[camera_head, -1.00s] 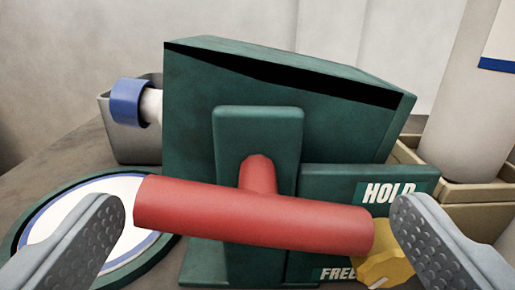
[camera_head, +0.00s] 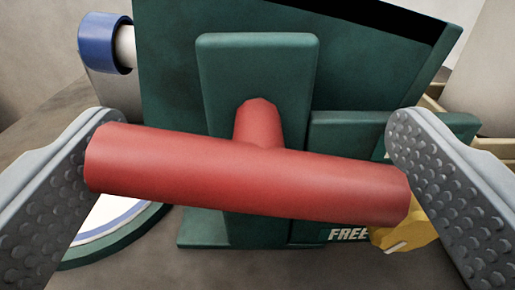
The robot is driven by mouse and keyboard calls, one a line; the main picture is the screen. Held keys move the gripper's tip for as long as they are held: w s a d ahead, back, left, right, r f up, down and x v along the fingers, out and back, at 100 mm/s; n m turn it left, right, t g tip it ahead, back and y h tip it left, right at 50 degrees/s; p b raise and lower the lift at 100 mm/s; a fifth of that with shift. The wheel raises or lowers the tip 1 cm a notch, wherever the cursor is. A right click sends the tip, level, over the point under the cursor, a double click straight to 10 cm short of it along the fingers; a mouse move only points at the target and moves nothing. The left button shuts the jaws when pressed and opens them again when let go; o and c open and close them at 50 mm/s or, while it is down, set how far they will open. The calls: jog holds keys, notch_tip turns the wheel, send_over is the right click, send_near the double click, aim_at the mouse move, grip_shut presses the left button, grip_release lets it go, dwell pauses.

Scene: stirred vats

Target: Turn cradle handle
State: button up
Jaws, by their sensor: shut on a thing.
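The red T-shaped cradle handle (camera_head: 250,172) fills the middle of the view, its bar nearly level and tilted slightly down to the right. Its stem goes into a green upright plate (camera_head: 257,75) on the green cradle (camera_head: 165,70). My gripper (camera_head: 248,180) spans the bar lengthwise, with one finger at each end, shut on the handle. A yellow pointer (camera_head: 405,232) shows behind the bar's right end, beside the FREE label (camera_head: 348,235). The HOLD label is mostly hidden behind the right finger.
A blue-rimmed roll (camera_head: 105,43) sits at upper left by a grey bin. A round white plate with a green rim (camera_head: 115,240) lies at lower left, partly behind the left finger. Tan trays and a pale cylinder (camera_head: 485,75) stand at the right.

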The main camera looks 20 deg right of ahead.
jog(key=m, duration=1.2)
jog(key=shift+f+m, duration=0.1)
jog(key=shift+m, duration=1.7)
